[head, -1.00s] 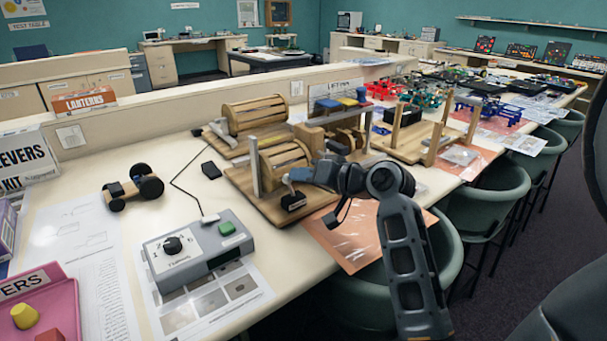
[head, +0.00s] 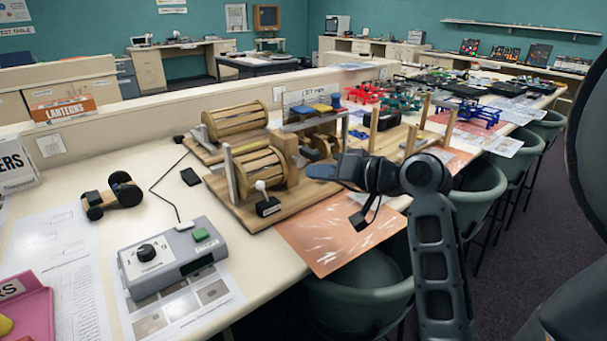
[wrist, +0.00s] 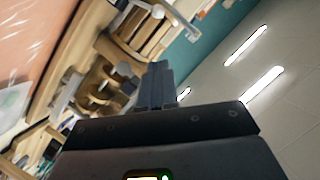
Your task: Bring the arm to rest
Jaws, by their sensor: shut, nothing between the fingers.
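My gripper (head: 322,171) is in the middle of the head view, above the front edge of the table. Its fingers point left toward the wooden drum device (head: 262,180) and are apart from it in the picture. The fingers are together and hold nothing. In the wrist view the closed fingers (wrist: 157,85) show in the middle, with the tilted wooden device (wrist: 115,90) behind them. My arm rises from the lower right of the head view.
The long table (head: 70,185) carries a grey control box (head: 174,258), a small wheeled cart (head: 112,196) and a wooden frame with posts (head: 405,140). An orange sheet (head: 335,245) lies under the arm. Green chairs (head: 470,200) line the right side, with open floor beyond.

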